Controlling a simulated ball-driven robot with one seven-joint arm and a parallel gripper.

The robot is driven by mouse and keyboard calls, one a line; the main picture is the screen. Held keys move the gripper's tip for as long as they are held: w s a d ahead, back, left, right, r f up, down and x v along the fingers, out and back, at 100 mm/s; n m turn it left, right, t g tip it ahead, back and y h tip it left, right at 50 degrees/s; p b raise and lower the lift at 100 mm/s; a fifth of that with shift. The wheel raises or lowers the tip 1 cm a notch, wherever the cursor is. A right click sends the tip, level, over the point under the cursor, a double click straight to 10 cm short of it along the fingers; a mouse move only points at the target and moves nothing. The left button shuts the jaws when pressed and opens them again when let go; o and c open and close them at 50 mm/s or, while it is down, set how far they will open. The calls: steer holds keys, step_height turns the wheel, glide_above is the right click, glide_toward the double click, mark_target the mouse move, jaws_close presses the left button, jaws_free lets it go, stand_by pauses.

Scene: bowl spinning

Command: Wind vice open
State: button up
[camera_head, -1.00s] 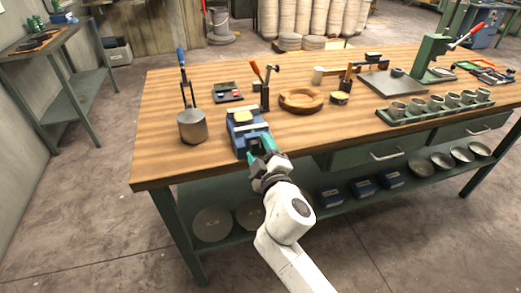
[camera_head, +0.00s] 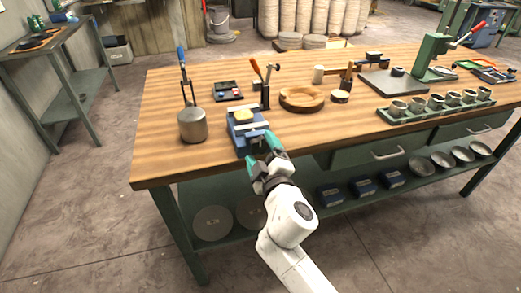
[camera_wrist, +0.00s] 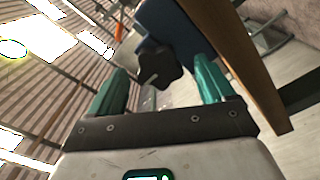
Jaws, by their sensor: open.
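The blue vice (camera_head: 238,137) stands at the front edge of the wooden workbench, with a yellowish block (camera_head: 242,115) on its top between the jaws. In the wrist view, the vice body (camera_wrist: 178,22) is dark blue, with a black lobed knob (camera_wrist: 158,70) on its near end. My gripper (camera_head: 262,150) is at the front of the vice, beyond the bench edge. Its teal fingers are open, one on either side of the knob in the wrist view. I cannot tell whether either finger touches the knob.
A grey metal pot-like weight (camera_head: 192,126) stands left of the vice. A red-handled tool (camera_head: 265,93) and a wooden ring (camera_head: 301,99) are behind and right. The workbench (camera_head: 160,160) has clear top at its front left. A drawer handle (camera_head: 387,153) projects on the right.

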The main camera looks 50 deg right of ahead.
steer(key=b+v, duration=0.2)
steer(key=v, duration=0.7)
steer(key=shift+s+a, duration=0.25)
steer(key=shift+s, duration=0.05)
steer(key=s+d+f+m+g+y+p, duration=0.1)
steer(key=s+f+m+g+y, duration=0.1)
steer(key=s+f+m+g, duration=0.3)
steer(key=s+d+f+g+y+p, duration=0.1)
steer(key=s+f+g+p, duration=0.15)
steer(key=f, duration=0.35)
steer(key=s+a+f+g+y+p, duration=0.1)
steer(key=s+a+f+g+y, duration=0.5)
steer(key=a, duration=0.4)
steer(key=s+f, duration=0.1)
steer(key=s, duration=0.1)
steer(key=shift+s+f+y, duration=0.35)
steer(key=shift+f+y, duration=0.05)
